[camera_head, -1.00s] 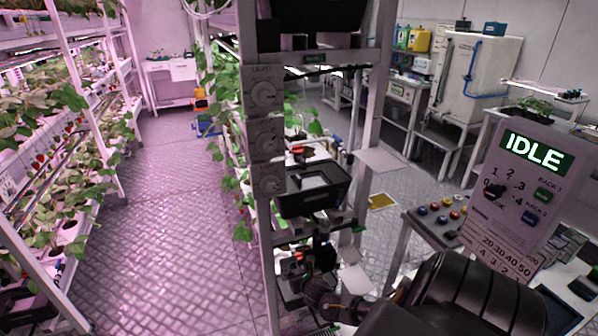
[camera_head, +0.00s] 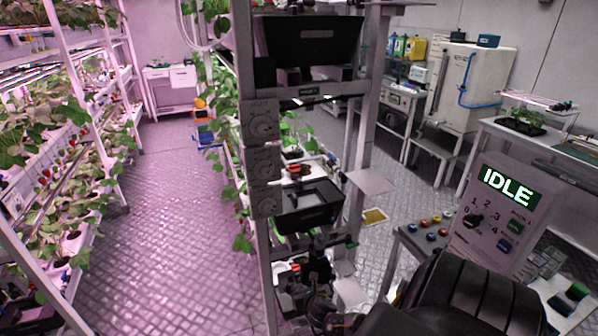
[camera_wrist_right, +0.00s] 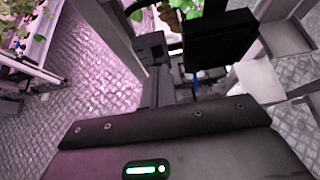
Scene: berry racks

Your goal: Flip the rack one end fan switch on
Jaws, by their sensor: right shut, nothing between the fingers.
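The rack's near end post (camera_head: 252,70) carries a stack of three grey control boxes. The top box (camera_head: 262,121) has a round dial and a faint label that looks like LIGHT. The middle box (camera_head: 264,162) and the lower box (camera_head: 265,200) also have controls. I cannot read which is the fan switch or tell its setting. My right gripper (camera_head: 318,268) is shut and empty, low in front of the rack end, below and right of the boxes and apart from them. Its fingertips are hard to make out against dark parts. My left gripper is not in view.
Black bins (camera_head: 308,210) sit on the rack end right of the boxes. A console with an IDLE display (camera_head: 508,188) and coloured buttons (camera_head: 437,219) stands at right. A planted rack (camera_head: 60,150) lines the left, with open aisle floor (camera_head: 170,220) between.

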